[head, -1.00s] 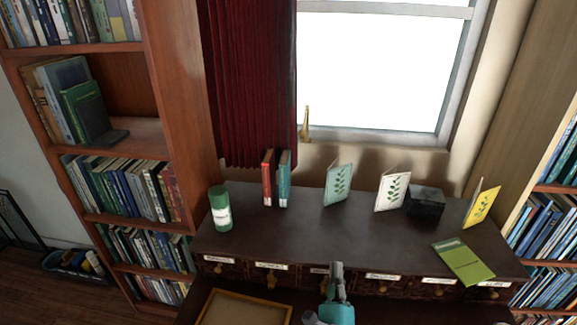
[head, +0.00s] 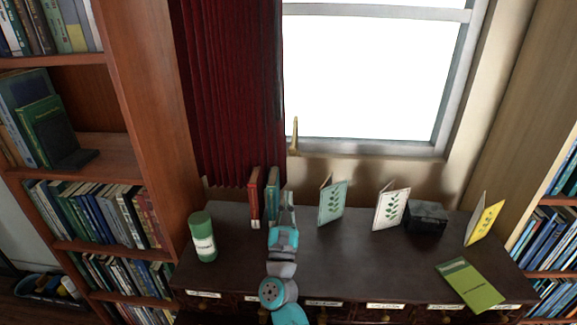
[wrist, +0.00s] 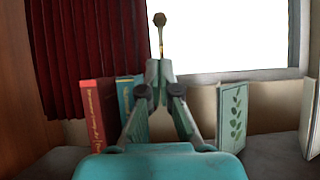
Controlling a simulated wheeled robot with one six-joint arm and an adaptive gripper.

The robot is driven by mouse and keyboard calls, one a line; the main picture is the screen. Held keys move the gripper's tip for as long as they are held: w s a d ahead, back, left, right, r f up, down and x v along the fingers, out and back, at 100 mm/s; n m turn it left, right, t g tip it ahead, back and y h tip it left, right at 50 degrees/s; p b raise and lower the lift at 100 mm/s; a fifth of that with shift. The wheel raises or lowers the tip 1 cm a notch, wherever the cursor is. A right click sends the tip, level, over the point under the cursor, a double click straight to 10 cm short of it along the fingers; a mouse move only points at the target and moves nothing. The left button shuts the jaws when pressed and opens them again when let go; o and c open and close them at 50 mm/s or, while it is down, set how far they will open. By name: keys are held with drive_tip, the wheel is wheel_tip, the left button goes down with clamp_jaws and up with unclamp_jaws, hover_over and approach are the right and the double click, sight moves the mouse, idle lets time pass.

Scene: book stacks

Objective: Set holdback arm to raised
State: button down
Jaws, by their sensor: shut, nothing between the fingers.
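The holdback arm (head: 294,136) is a thin brass piece with a rounded knob at its top. It stands upright beside the right edge of the dark red curtain (head: 228,90), at the window's lower left corner. My gripper (head: 288,197) is shut and empty over the desk, below the holdback arm in the head view. In the wrist view the holdback arm (wrist: 160,35) shows straight above my gripper's closed fingertips (wrist: 158,68), which hide its lower end. They look apart in the head view.
A red book (head: 255,196) and a teal book (head: 272,189) stand just left of my gripper. A pale green leaf card (head: 332,203) stands to its right. A green canister (head: 202,237), a black box (head: 427,218) and a green booklet (head: 470,285) are on the desk (head: 345,260).

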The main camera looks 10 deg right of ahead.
drive_tip(key=x, duration=1)
idle(0.4)
